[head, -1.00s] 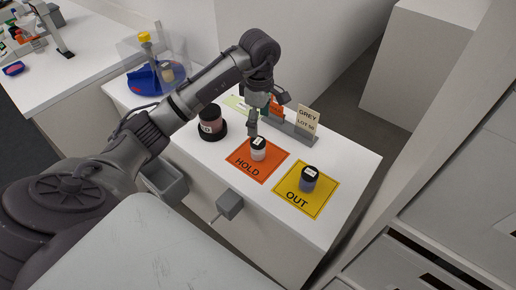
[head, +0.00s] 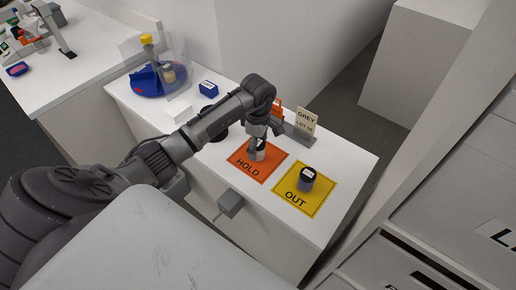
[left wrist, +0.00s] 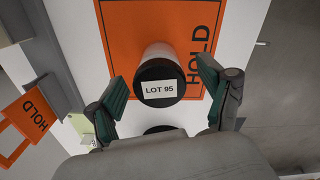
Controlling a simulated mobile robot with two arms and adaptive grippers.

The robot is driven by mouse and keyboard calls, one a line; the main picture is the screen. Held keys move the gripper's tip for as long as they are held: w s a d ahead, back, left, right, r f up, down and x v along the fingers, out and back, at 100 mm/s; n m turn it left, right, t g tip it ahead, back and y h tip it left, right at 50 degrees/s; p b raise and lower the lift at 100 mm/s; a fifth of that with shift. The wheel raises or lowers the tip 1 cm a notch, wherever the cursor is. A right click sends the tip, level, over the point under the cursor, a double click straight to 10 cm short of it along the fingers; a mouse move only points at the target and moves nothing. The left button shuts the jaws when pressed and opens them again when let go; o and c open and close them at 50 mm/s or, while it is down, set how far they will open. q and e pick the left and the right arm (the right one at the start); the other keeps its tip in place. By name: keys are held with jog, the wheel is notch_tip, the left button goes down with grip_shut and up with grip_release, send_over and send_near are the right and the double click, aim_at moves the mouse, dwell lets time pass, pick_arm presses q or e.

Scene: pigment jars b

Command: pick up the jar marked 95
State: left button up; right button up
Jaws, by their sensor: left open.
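The jar marked LOT 95 (left wrist: 161,72) stands on the orange HOLD mat (left wrist: 120,22), its black lid and label facing the left wrist camera. In the head view this jar (head: 257,155) shows on the HOLD mat (head: 245,168), its top partly covered by my gripper. My left gripper (head: 262,137) is directly over it. In the left wrist view the open green-padded fingers of that gripper (left wrist: 163,80) are on either side of the jar, with a gap on both sides. My right gripper is not in view.
A grey jar with a dark lid (head: 307,180) stands on the yellow OUT mat (head: 318,198), close right. A GREY LOT card (head: 306,121) stands behind.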

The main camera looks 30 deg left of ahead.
pick_arm(q)
jog(key=c, duration=1.3)
jog(key=shift+r, duration=0.1)
